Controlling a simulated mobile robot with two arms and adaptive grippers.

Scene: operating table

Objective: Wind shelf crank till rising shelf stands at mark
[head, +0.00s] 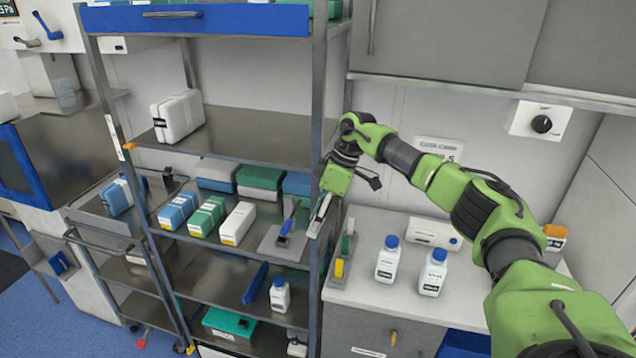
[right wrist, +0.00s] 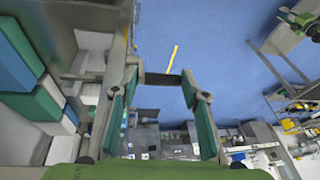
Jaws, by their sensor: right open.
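The metal rack has a shelf (head: 250,137) bearing a white case (head: 178,116). An orange pointer (head: 128,146) sits at this shelf's left front corner, close to the lower end of a white strip (head: 114,137) on the left post. A grey plate with a blue-handled lever (head: 286,228), which looks like the crank, is at the right end of the shelf below. My right gripper (head: 319,214) is by the rack's right post, just right of the lever and apart from it. Its fingers are open and empty in the right wrist view (right wrist: 160,118). My left gripper is out of view.
Blue, green and white packs (head: 208,216) fill the crank's shelf on its left. Two white bottles (head: 388,260) stand on the right counter (head: 365,285). A trolley (head: 110,250) stands left of the rack. The rack's right post (head: 316,270) is close to my gripper.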

